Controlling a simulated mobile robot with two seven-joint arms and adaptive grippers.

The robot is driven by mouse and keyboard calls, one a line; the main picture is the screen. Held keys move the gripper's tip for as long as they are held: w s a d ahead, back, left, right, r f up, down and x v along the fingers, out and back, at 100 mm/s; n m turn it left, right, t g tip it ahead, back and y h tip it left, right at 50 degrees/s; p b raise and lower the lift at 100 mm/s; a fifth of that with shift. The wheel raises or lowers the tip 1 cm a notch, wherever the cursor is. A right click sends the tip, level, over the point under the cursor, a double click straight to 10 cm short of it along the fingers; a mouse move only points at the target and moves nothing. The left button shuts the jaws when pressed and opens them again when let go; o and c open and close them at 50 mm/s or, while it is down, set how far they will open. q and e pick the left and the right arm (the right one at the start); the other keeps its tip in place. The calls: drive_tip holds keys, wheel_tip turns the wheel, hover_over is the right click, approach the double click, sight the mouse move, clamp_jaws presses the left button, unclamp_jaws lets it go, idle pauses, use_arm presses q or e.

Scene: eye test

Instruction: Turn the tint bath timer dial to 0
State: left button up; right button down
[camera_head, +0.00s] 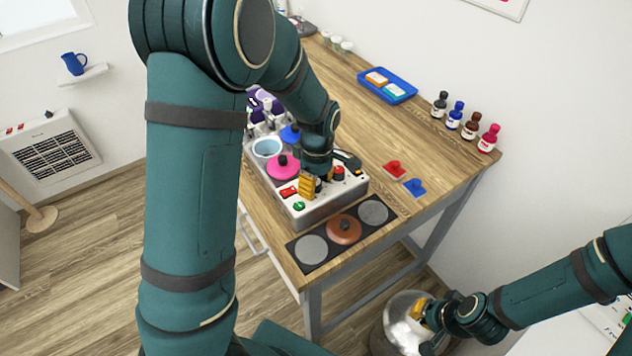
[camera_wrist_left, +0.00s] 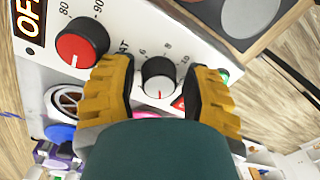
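The tint bath (camera_head: 318,215) is a pale box with knobs, on the wooden table in the head view. In the left wrist view, a dark dial with a white face and red pointer line (camera_wrist_left: 158,77) sits beside the numbers 6, 8 and 10. The line points toward the bottom of the picture. My left gripper (camera_wrist_left: 162,92) has its yellow fingers on either side of this dial, with gaps visible. In the head view my left gripper (camera_head: 316,184) is over the panel and partly hides the dial. My right gripper (camera_head: 426,328) is open over the bin, away from the table.
A red-faced dial (camera_wrist_left: 82,42) marked 80 and 90 is close to one left finger. Pink (camera_head: 283,167) and blue lids lie on the bath. A blue tray (camera_head: 387,86), several bottles (camera_head: 470,126) and red and blue pieces stand behind.

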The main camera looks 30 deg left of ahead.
use_arm(q)
wheel_tip(320, 180, up, 12)
drive_tip(key=shift+w, duration=0.2)
idle(0.4)
drive_tip(key=shift+s+f, duration=0.1)
use_arm(e)
drive_tip(key=shift+s, duration=0.1)
